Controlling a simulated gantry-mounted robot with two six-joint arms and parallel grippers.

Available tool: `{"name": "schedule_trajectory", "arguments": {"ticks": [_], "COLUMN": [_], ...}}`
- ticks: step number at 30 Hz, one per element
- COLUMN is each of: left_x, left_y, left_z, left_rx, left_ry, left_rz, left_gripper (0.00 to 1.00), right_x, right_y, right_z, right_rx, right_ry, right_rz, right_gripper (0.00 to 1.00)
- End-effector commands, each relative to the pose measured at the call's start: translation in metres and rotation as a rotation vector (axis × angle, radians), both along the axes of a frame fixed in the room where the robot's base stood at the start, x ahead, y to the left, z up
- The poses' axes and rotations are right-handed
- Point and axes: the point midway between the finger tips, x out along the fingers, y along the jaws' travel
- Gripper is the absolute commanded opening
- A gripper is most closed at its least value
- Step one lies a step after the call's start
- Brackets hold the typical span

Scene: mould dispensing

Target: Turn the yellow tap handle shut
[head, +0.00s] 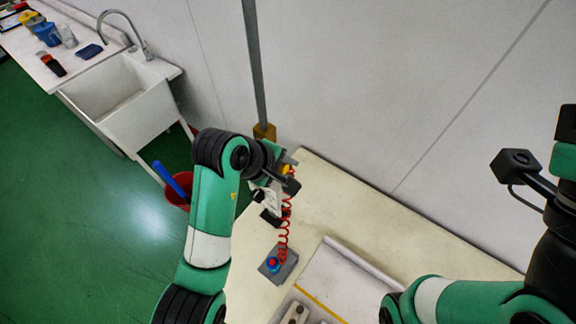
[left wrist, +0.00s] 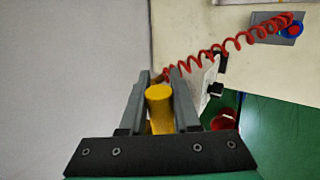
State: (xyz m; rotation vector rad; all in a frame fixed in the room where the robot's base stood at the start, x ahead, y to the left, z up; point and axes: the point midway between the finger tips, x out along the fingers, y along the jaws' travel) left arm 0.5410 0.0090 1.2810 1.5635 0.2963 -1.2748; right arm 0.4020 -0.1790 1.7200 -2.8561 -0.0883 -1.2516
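The yellow tap handle (left wrist: 159,100) stands between the two fingers of my left gripper (left wrist: 161,75) in the left wrist view. It fills the gap between them, and the fingers look closed against its sides. In the head view the yellow handle (head: 286,168) shows only as a small patch, largely hidden by my left wrist and gripper (head: 278,184). The rest of the tap is hidden. My right arm comes in at the right of the head view, but its gripper fingers do not show.
A coiled red hose (head: 285,230) hangs to a grey block (head: 278,264) on the cream table (head: 350,205). A grey pole (head: 255,65) stands behind my left wrist. A red bucket (head: 178,192) and white sink (head: 128,100) lie left. A white-walled tray sits at the table's front.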

Motion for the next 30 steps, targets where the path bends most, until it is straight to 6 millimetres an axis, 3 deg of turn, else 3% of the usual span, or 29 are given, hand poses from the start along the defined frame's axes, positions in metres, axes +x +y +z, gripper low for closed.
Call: {"name": "schedule_trajectory", "arguments": {"ticks": [12,20,24,30], "left_x": [-0.001,-0.020,-0.036,-0.044], "left_y": [0.002,0.022,0.037,0.044], "left_z": [0.003,0.045,0.086,0.096], "left_rx": [-0.001,-0.002,0.000,0.000], "left_ry": [0.000,-0.007,0.000,0.004], "left_rz": [0.002,0.003,0.002,0.002], "left_gripper": [0.42,0.42,0.42,0.42], "right_x": [0.000,0.000,0.000,0.000], "right_y": [0.000,0.000,0.000,0.000], "right_z": [0.000,0.000,0.041,0.068], "right_rx": [0.000,0.000,0.000,0.000], "right_ry": [0.000,0.000,-0.001,-0.001], "right_rz": [0.000,0.000,0.000,0.000], "right_gripper": [0.00,0.00,0.00,0.00]}}
